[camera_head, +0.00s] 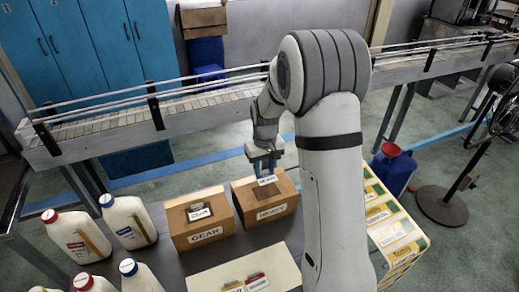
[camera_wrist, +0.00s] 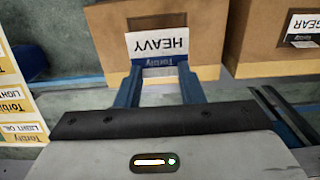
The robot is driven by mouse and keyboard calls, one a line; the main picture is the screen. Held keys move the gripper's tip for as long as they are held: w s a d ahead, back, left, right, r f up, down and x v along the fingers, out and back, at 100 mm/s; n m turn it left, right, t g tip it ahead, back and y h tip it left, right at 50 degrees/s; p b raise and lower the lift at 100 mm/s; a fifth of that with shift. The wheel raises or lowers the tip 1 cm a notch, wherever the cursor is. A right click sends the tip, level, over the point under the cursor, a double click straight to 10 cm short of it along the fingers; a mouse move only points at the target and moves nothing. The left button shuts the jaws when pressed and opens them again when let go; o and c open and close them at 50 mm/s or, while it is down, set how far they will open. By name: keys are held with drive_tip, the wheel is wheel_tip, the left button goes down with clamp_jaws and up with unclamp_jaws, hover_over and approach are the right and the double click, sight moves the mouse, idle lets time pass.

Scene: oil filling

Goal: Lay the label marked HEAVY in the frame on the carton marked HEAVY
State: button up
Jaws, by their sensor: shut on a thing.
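My gripper (camera_head: 264,167) is shut on the white label marked HEAVY (camera_head: 268,181), which has a blue lower band. In the wrist view the label (camera_wrist: 157,44) sticks out beyond my two blue fingertips (camera_wrist: 158,72), its text upside down. The brown carton marked HEAVY (camera_head: 286,192) stands on the table below my gripper. In the wrist view the label appears in front of this carton (camera_wrist: 104,38) and covers part of the dark frame on it. I cannot tell whether the label touches the carton.
The carton marked GEAR (camera_head: 180,225) stands to the left, with a label (camera_head: 200,212) on it. A pale board (camera_head: 215,278) with more labels lies in front. White bottles (camera_head: 130,222) stand at left, yellow-and-white boxes (camera_head: 398,238) at right. A conveyor (camera_head: 200,108) runs behind.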

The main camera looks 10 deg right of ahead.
sight(264, 187)
drive_tip(key=shift+w+f+b, duration=0.15)
drive_tip(key=shift+f+b, duration=0.95)
drive_tip(key=shift+f, duration=0.55)
drive_tip(key=shift+w+f+b, duration=0.1)
drive_tip(key=shift+f+b, duration=0.95)
drive_tip(key=shift+f, duration=0.55)
drive_tip(key=o, duration=1.2)
wheel_tip(264, 187, up, 8)
drive_tip(key=p, duration=0.4)
drive_tip(key=shift+p, duration=0.3)
